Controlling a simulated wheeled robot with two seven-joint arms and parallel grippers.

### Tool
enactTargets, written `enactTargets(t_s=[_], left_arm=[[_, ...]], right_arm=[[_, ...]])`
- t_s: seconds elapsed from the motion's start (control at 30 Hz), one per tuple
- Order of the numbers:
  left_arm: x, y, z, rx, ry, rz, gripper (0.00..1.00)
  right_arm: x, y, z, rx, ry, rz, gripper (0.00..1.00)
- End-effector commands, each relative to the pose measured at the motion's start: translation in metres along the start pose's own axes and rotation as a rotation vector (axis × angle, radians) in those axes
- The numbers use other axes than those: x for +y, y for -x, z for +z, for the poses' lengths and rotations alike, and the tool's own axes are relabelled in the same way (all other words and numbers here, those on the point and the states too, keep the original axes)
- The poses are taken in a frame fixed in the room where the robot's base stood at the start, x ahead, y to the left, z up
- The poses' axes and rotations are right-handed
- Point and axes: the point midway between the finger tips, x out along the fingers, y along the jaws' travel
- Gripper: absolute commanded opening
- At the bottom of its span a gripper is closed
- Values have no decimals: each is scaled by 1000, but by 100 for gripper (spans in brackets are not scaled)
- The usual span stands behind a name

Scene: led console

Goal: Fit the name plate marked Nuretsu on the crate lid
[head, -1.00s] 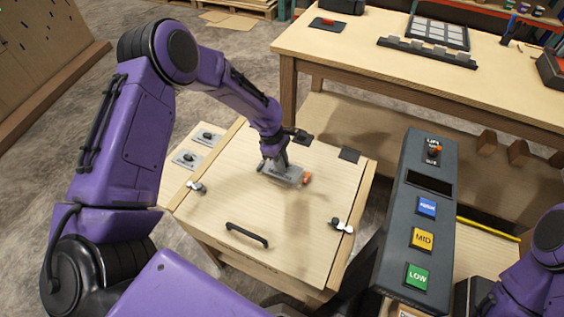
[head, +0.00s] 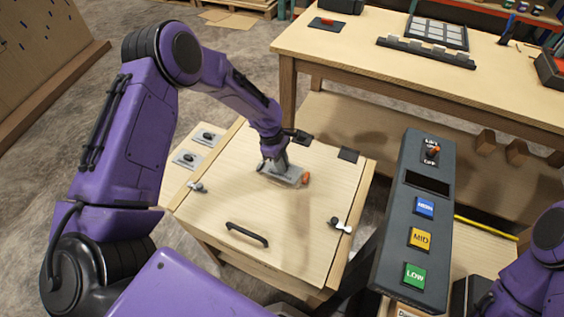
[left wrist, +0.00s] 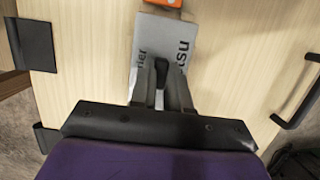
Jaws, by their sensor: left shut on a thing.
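My left gripper (head: 276,164) is shut on a grey name plate (head: 284,176), holding it by a dark knob, low over the pale wooden crate lid (head: 235,207). I cannot tell whether the plate touches the lid. In the left wrist view the fingers (left wrist: 163,85) cover the middle of the plate (left wrist: 150,42); letters ending in "su" and "rier" show beside them. An orange piece (head: 306,178) is at the plate's far end; it also shows in the left wrist view (left wrist: 165,3). My right gripper is out of view.
Two more grey plates with dark knobs (head: 204,137) (head: 186,158) lie on the ledge left of the lid. The lid has a black handle (head: 246,235) and metal latches (head: 340,225). A dark button console (head: 411,220) stands to the right. A workbench (head: 400,75) is behind.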

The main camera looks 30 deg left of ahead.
Motion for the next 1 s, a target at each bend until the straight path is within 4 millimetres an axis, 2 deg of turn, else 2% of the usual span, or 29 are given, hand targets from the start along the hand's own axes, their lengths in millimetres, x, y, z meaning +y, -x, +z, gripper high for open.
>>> enactTargets(t_s=[1.0], left_arm=[[0,-10,-3,0,-1,0,0]], right_arm=[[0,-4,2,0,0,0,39]])
